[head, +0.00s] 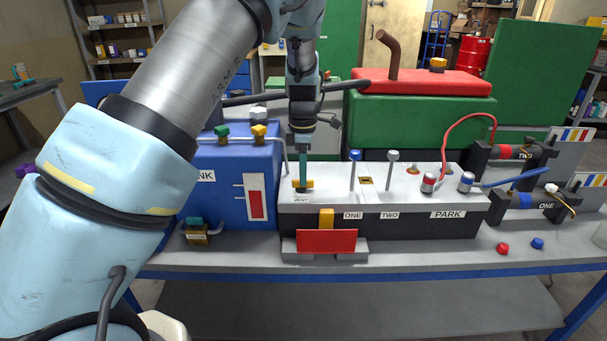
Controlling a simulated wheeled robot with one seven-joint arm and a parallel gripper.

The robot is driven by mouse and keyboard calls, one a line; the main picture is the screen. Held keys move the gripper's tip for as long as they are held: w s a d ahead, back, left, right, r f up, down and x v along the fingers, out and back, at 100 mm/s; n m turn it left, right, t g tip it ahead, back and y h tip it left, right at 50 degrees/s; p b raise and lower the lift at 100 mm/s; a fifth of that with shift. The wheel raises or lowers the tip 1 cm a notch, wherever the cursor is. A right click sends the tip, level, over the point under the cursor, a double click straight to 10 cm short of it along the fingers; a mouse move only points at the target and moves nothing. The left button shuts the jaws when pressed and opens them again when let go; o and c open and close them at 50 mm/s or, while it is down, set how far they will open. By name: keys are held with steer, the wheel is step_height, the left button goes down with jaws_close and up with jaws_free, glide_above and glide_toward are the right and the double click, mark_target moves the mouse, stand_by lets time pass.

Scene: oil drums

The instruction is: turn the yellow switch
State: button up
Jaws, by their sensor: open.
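A small yellow switch (309,184) sits on the light grey top of the control box (415,184), at its left end behind the VENT label. My gripper (302,186) points straight down over this switch, and its teal finger covers the middle of it. Yellow shows on both sides of the finger. My gripper is open; whether it touches the switch I cannot tell. Other yellow parts are a block (326,218) on the box's front above a red plate (327,241), and a knob (259,130) on the blue tank (225,175).
A blue-topped lever (354,168) and a grey-topped lever (392,169) stand upright right of my gripper. Red and blue cables run from terminals to the right. Red and blue caps lie on the bench (430,260). A green-and-red machine (425,112) stands behind.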

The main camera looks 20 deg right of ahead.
steer(key=shift+f, duration=1)
jaws_close()
